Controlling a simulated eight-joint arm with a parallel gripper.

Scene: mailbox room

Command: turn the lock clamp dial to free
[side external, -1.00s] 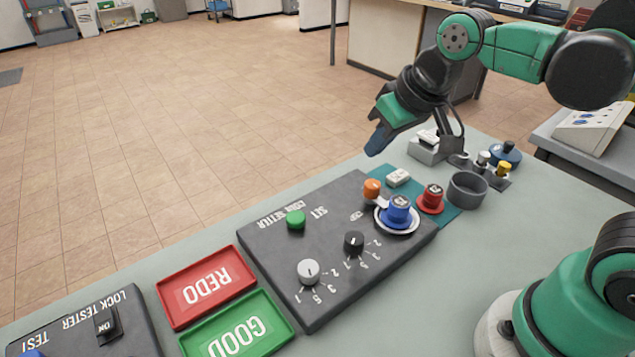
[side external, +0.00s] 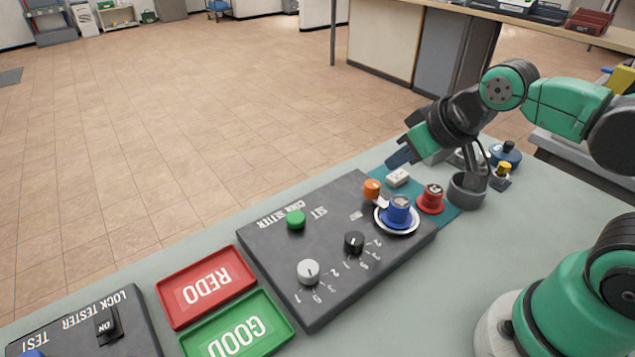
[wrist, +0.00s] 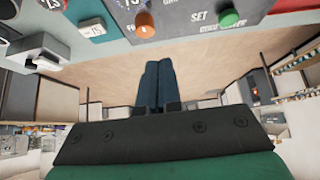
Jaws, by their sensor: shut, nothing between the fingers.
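The dark code setter box (side external: 290,255) lies on the bench. An orange knob (side external: 372,188), likely the clamp dial, stands at its far right beside a blue lock (side external: 398,208) on a white ring. The orange knob also shows at the top of the wrist view (wrist: 145,24). I cannot read its marks or which way it points. My gripper (side external: 396,160) is above and beyond the knob, apart from it. Its blue fingers are closed together and empty, as the wrist view (wrist: 155,85) shows too.
A green button (side external: 296,219), a grey dial (side external: 308,271) and a black dial (side external: 354,242) are on the box. A white block (side external: 399,178), a red lock (side external: 431,199) and a grey cup (side external: 467,190) stand to the right. Red (side external: 180,310) and green trays lie left.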

